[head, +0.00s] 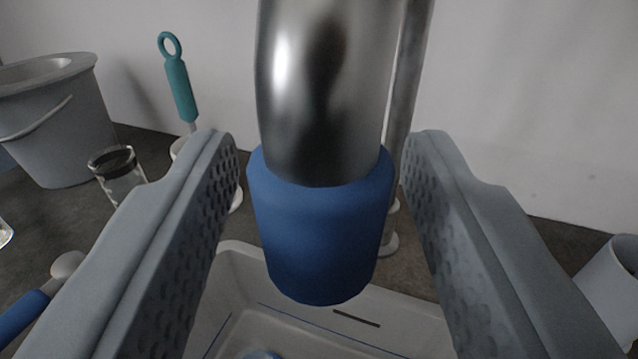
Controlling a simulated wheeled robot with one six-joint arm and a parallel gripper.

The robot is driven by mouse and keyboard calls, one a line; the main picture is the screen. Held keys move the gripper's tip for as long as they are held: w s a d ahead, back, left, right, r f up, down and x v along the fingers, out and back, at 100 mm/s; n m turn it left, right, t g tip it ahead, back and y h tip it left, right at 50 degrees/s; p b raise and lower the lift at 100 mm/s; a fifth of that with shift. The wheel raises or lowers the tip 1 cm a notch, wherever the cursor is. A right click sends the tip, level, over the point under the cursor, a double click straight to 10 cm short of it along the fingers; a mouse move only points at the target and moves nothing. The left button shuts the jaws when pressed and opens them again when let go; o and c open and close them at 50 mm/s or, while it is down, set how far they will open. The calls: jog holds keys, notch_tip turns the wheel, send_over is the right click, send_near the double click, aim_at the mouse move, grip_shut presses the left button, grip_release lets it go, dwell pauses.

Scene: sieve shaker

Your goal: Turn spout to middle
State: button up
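The spout is a shiny metal pipe (325,90) that comes down from the top of the picture and ends in a blue sleeve (320,235). My gripper (320,165) is open, with one grey finger on each side of the spout. The left finger is very close to the blue sleeve; I cannot tell whether it touches. A narrow gap shows between the sleeve and the right finger. The spout's base and upper end are out of view.
A pale tub (400,308) lies below the spout. A metal post (405,100) stands behind it. A grey cylinder (612,285) is at right. A wall closes the back.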

jog(key=shift+s, duration=0.1)
jog(key=s+d, duration=0.1)
jog(key=s, duration=1.6)
jog(key=shift+d, duration=0.25)
jog(key=s+a+r, duration=0.2)
jog(key=s+a, duration=0.2)
jog(key=s, duration=0.1)
jog(key=s+a+r+h, duration=0.1)
jog(key=s+a+r, duration=0.2)
jog(key=s, duration=0.3)
jog(key=s+a+r+m, duration=0.1)
jog(key=s+a+r, duration=0.1)
jog(key=s+a, duration=0.2)
jog(key=shift+s+a+r+g+h, duration=0.3)
jog(key=shift+s+a, duration=0.05)
jog(key=shift+s, duration=0.85)
